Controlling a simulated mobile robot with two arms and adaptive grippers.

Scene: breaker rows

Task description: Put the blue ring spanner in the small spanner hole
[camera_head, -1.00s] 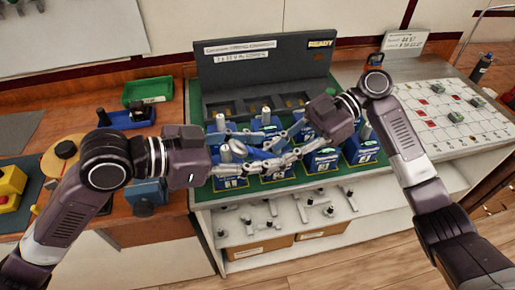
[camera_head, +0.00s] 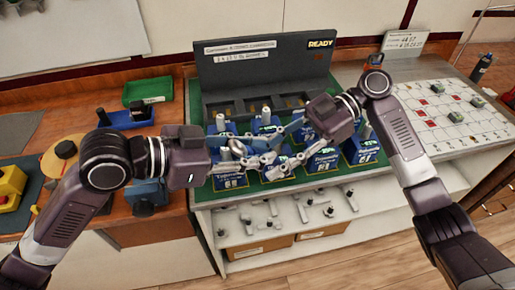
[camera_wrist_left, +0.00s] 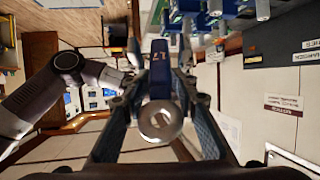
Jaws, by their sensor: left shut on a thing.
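The blue ring spanner (camera_wrist_left: 160,70) shows in the left wrist view as a blue bar with a light number on it and a bright metal ring at its near end. My left gripper (camera_head: 268,160) is shut on it over the green mat, among the blue units; it also fills the left wrist view (camera_wrist_left: 161,85). In the head view the overlapping fingers largely hide the spanner. My right gripper (camera_head: 283,143) is close beside the left one, and I cannot tell whether it touches the spanner. I cannot make out the small spanner hole.
Several blue units (camera_head: 230,181) with posts stand in rows on the green mat (camera_head: 202,190). A dark console (camera_head: 265,68) reading READY stands behind. A white board (camera_head: 440,120) is at right, a green bin (camera_head: 147,91) at left. Metal fittings lie on the shelf below.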

